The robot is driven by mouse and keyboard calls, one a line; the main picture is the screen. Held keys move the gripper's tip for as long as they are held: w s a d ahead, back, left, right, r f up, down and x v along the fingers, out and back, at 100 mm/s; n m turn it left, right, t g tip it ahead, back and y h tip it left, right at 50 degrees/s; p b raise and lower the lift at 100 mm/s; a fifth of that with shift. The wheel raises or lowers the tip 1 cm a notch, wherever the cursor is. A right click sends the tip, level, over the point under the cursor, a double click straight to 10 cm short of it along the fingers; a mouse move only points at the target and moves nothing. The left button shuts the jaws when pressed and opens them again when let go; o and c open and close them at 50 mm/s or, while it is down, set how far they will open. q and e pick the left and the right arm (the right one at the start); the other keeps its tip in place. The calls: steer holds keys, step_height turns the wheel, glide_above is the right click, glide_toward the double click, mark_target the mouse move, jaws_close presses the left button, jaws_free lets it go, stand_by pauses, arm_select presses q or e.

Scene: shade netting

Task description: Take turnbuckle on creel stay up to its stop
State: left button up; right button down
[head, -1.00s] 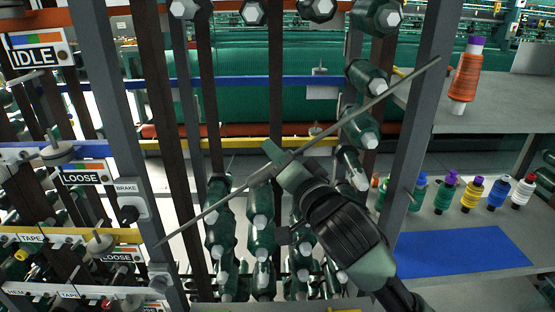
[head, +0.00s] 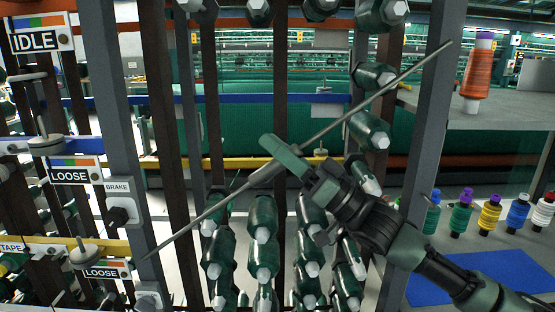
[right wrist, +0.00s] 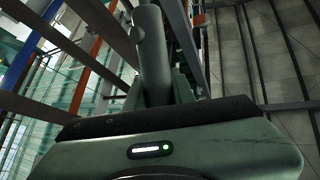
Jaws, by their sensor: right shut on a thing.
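The creel stay (head: 390,87) is a thin grey rod that runs diagonally across the front of the creel, from lower left to upper right. Its turnbuckle (head: 265,174) is a thicker grey sleeve near the middle of the rod. My right gripper (head: 290,163) is shut around the turnbuckle, and its dark green fingers hide part of it. In the right wrist view the turnbuckle (right wrist: 152,60) stands as a grey cylinder rising from the jaws. The stop cannot be made out. My left gripper is not in view.
Dark green yarn packages (head: 263,250) hang below and behind the stay. Grey creel posts (head: 420,130) stand on both sides. A brake box (head: 122,208) is on the left post. At right, a shelf (head: 510,110) holds an orange spool (head: 478,70); coloured cones (head: 490,214) stand lower.

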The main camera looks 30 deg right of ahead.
steer(key=n+g+y, duration=0.2)
steer(key=n+y, duration=0.1)
steer(key=shift+s+g, duration=0.1)
steer(key=shift+g, duration=0.2)
steer(key=shift+s+a+n+g+y+p, duration=0.15)
steer(key=shift+n+g+y, duration=0.45)
steer(key=shift+n+g, duration=0.35)
steer(key=shift+s+n+g+y+p, duration=0.15)
steer(key=shift+n+g+y, duration=0.45)
steer(key=shift+n+g, duration=0.35)
steer(key=shift+a+n+g+y+p, duration=0.15)
steer(key=shift+n+g+y, duration=0.55)
steer(key=shift+n, duration=0.4)
steer(key=shift+g, duration=0.3)
steer(key=c, duration=1.2)
jaws_free()
steer(key=shift+r, duration=0.15)
step_height(320, 180, up, 20)
steer(key=shift+f+p, duration=0.1)
steer(key=shift+p, duration=0.8)
